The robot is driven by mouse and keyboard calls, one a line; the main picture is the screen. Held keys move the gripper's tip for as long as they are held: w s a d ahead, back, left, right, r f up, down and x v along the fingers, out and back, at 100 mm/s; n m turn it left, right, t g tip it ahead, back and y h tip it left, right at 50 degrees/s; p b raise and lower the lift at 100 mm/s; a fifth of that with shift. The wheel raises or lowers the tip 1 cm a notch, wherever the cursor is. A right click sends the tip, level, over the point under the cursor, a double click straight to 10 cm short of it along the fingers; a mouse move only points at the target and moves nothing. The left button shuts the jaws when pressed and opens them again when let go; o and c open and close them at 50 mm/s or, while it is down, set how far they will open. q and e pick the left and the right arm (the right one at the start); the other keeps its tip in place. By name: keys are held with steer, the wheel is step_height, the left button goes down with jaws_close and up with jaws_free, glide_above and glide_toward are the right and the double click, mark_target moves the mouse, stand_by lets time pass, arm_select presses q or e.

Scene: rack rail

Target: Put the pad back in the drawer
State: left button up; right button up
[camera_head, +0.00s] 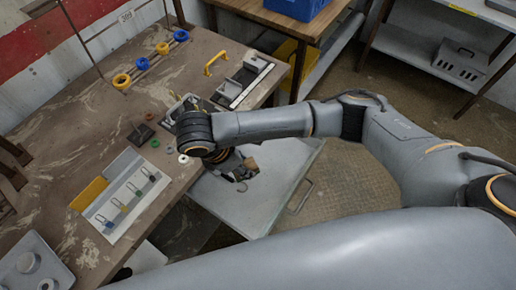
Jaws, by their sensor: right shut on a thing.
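My right gripper (236,166) reaches down over the open drawer (270,207) beside the workbench. It is shut on a small tan-brown piece (251,164), which looks like the pad. The gripper and wrist hide part of the piece, and I cannot tell whether it touches the drawer. The drawer is pale grey, pulled out to the right, with a handle (301,197) on its front edge. My left gripper is out of view.
The brown workbench (90,130) carries a white board with hooks (127,201), a yellow handle (215,62), small coloured rings and blue and yellow rings on a rail. A wooden table (280,18) with a blue bin (297,7) stands behind. A grey shelf (425,52) stands at right.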

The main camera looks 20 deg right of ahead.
steer(key=shift+w+a+r+n, duration=0.1)
steer(key=shift+w+a+n, duration=0.1)
steer(key=shift+n, duration=0.3)
steer(key=shift+w+d+f, duration=0.1)
steer(key=shift+w+f, duration=0.1)
steer(key=shift+w, duration=0.05)
steer(key=w+d+f+b, duration=0.1)
steer(key=w+d+f, duration=0.1)
steer(key=w, duration=0.1)
steer(key=w+d+f+b, duration=0.1)
steer(key=w+d+f, duration=0.1)
steer(key=w+f, duration=0.1)
steer(key=w+d+f+b, duration=0.1)
steer(key=w+d+f, duration=0.2)
steer(key=w, duration=0.1)
steer(key=shift+w+f, duration=0.15)
steer(key=shift+w, duration=0.1)
steer(key=shift+w+d+f, duration=0.25)
steer(key=shift+w+f, duration=0.05)
steer(key=shift+f, duration=0.2)
step_height(320, 180, down, 3)
steer(key=shift+w+f, duration=0.1)
steer(key=shift+f, duration=0.1)
